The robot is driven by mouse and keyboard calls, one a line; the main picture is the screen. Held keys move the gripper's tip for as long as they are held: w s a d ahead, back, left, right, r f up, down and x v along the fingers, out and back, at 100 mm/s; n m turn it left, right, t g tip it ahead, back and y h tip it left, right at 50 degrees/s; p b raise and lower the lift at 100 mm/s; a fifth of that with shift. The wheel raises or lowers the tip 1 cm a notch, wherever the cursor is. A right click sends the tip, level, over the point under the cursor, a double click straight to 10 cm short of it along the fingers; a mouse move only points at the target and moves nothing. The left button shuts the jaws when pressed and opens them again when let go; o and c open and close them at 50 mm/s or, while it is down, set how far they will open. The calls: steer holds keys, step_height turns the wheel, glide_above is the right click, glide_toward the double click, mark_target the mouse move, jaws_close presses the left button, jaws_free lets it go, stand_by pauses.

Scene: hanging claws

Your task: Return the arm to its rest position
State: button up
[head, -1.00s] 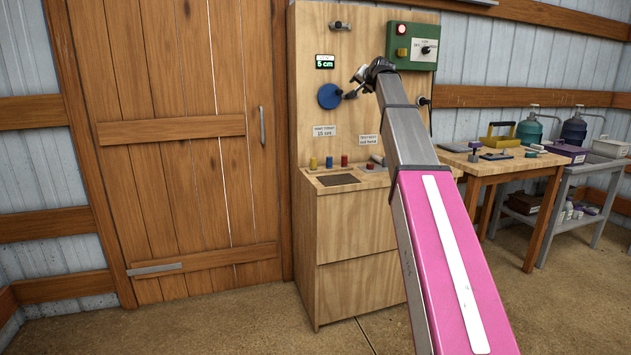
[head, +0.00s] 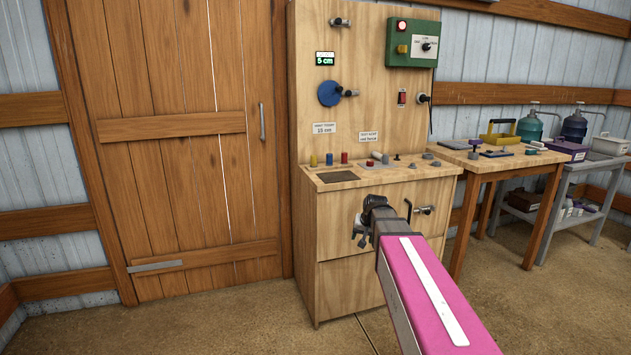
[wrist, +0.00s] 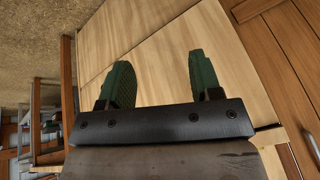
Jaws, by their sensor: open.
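My arm shows in the head view, with its pink link reaching up from the lower right. My gripper (head: 359,233) is in front of the wooden cabinet (head: 335,290), below its control top. In the wrist view my gripper (wrist: 160,85) shows two green fingers spread well apart with nothing between them. The plain wood of the cabinet front (wrist: 150,40) lies beyond the fingers. I cannot tell how far the fingers are from the cabinet.
The panel above the cabinet holds a blue disc (head: 330,93), a "5 cm" display (head: 325,59) and a green box (head: 412,43). A tap-like fitting (head: 424,210) juts from the cabinet front. A wooden table (head: 497,162) stands right. Floor at left (head: 215,325) is clear.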

steer(key=s+f+g, duration=0.2)
steer(key=s+f, duration=0.5)
steer(key=s, duration=0.4)
steer(key=s+d+f+n+g+h, duration=0.1)
steer(key=s+f+g, duration=0.1)
steer(key=s+f, duration=0.5)
steer(key=s, duration=0.4)
steer(key=shift+d+f+n+g+h, duration=0.2)
steer(key=shift+f+n+g+h, duration=0.1)
steer(key=shift+f+g, duration=0.1)
